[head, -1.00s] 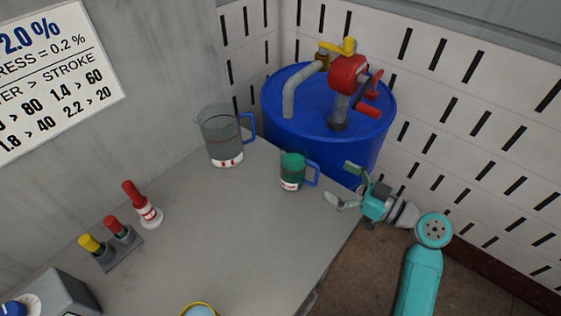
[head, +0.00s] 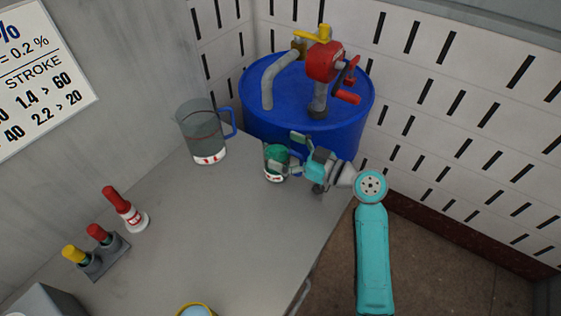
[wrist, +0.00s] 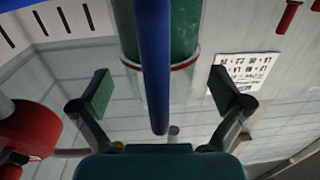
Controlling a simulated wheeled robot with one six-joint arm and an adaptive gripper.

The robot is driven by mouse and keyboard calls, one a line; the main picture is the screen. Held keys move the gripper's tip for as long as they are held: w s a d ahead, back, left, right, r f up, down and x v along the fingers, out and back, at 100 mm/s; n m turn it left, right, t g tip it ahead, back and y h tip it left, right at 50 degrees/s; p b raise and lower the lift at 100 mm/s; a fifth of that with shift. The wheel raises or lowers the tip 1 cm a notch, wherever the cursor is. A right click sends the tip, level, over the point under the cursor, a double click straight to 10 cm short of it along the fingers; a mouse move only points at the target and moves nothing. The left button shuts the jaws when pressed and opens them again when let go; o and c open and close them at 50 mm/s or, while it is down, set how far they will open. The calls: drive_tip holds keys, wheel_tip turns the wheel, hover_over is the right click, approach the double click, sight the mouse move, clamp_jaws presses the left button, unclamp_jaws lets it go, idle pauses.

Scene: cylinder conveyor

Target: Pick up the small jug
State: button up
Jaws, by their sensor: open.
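The small jug (head: 274,173) is a green-tinted cup with a white and red band at its base. It stands upright on the grey table near the right edge. My gripper (head: 287,156) is open at its right side, and the fingers partly hide the jug's handle in the head view. In the wrist view the jug's green body (wrist: 184,40) and long blue handle (wrist: 155,70) lie between the open fingers of my gripper (wrist: 158,92).
A larger clear jug (head: 203,140) with a blue handle stands behind and left. A blue drum (head: 350,100) with a red hand pump (head: 324,62) stands just behind my gripper. Red and yellow bottles (head: 98,234) stand left. The table (head: 215,230) is clear in the middle.

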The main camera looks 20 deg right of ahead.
drive_tip(key=shift+w+a, duration=0.35)
drive_tip(key=shift+w, duration=0.05)
drive_tip(key=c, duration=1.4)
